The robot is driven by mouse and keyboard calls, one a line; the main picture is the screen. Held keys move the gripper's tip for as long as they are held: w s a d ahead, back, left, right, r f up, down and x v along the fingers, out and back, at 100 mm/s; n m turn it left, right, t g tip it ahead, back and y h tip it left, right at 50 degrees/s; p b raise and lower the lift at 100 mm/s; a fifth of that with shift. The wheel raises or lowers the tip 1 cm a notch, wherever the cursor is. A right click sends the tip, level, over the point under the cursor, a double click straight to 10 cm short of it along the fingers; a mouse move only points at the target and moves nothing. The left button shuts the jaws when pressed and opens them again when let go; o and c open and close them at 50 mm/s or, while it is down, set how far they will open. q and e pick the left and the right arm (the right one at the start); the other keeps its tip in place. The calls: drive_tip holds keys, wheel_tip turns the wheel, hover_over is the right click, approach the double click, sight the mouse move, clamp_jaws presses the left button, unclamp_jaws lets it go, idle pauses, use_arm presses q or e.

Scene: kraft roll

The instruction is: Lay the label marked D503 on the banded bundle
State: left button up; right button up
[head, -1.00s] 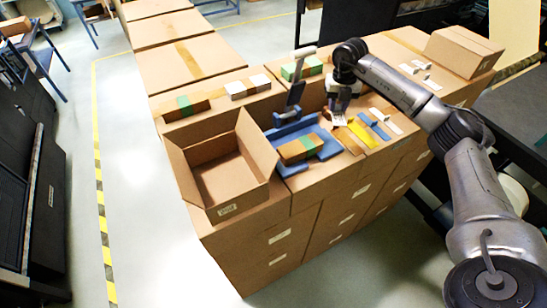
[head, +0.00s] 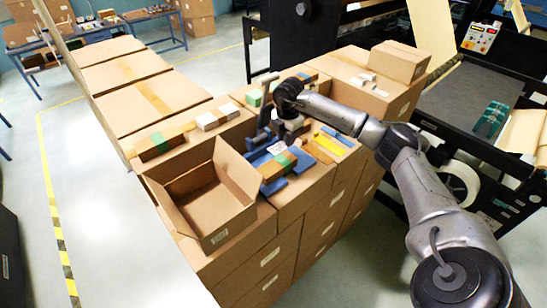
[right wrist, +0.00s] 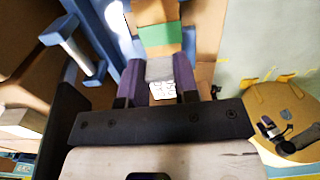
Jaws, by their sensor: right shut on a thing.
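My right gripper (head: 287,136) is over the blue fixture (head: 306,165). In the right wrist view it (right wrist: 160,92) is shut on a small white label (right wrist: 162,90) with dark print that I cannot read. The banded bundle (head: 268,173), brown card with a green band, lies on the fixture. It shows just ahead of the fingers in the right wrist view (right wrist: 158,12), with its green band (right wrist: 160,35) close beyond the label. I cannot tell whether label and bundle touch. My left gripper is not in view.
An open carton (head: 205,238) stands left of the fixture. Yellow strips (head: 332,142) lie to its right. Another green-banded bundle (head: 150,154) and a white-marked pack (head: 207,122) lie behind the carton. A closed box (head: 398,62) and small white pieces (head: 368,77) are at the far right.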

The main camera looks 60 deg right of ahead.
sight(275, 149)
drive_tip(key=a+f, duration=0.1)
drive_tip(key=a, duration=0.1)
drive_tip(key=w+a+f+p, duration=0.1)
drive_tip(key=shift+w+a+f, duration=0.15)
drive_tip(key=shift+w+a, duration=0.05)
drive_tip(key=shift+a, duration=0.2)
drive_tip(key=shift+w+a+f, duration=0.15)
drive_tip(key=shift+a+f, duration=0.25)
wheel_tip(275, 149, down, 3)
drive_tip(key=shift+f+p, duration=0.15)
drive_tip(key=shift+p, duration=0.75)
drive_tip(key=shift+f, duration=0.25)
drive_tip(key=shift+f, duration=0.2)
drive_tip(key=o, duration=0.9)
drive_tip(key=shift+r, duration=0.1)
